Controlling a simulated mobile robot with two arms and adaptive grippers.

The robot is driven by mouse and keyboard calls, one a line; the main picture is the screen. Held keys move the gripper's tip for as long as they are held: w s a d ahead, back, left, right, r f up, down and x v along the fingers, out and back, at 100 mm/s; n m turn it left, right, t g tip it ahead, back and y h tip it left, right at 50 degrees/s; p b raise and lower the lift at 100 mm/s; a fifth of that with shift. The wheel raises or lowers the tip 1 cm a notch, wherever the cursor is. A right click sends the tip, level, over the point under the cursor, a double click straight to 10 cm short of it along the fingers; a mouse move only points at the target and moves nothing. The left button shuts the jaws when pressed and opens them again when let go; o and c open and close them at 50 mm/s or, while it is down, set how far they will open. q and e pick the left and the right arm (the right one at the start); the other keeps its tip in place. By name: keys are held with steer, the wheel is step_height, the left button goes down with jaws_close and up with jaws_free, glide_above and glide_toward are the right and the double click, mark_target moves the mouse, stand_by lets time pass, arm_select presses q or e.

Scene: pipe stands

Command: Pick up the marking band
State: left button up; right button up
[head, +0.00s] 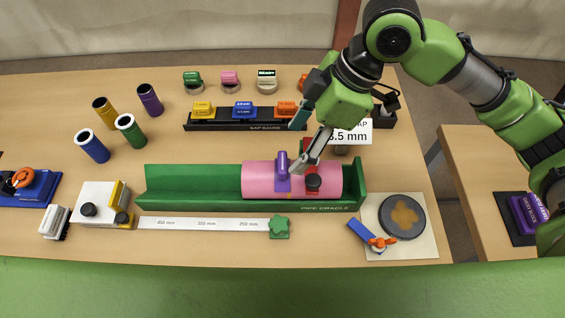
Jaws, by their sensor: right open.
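A pink pipe (262,182) lies in the green pipe cradle (190,172). A purple upright piece (283,172) stands on the pipe, with a red part with a black knob (313,181) to its right. I cannot tell for sure which piece is the marking band. My right gripper (297,147) is open above the pipe. Its nearer finger points down close to the purple piece; I cannot tell whether they touch. The gripper partly hides the red part and a white sign behind it. My left gripper is not in view.
Behind the cradle stand a black gap gauge rack (235,126) with coloured blocks, several coloured tubes (130,130), and several small labelled pieces (193,82). In front lies a measuring strip (205,223) with a green knob. A round dark pad (402,217) is at the right.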

mark_target(283, 161)
steer(key=x, duration=0.3)
steer(key=shift+w, duration=0.1)
steer(key=p+x, duration=0.2)
steer(key=x, duration=0.3)
steer(key=shift+w, duration=0.1)
steer(key=shift+w+a+f, duration=0.1)
steer(key=shift+f, duration=0.15)
steer(key=c, duration=1.2)
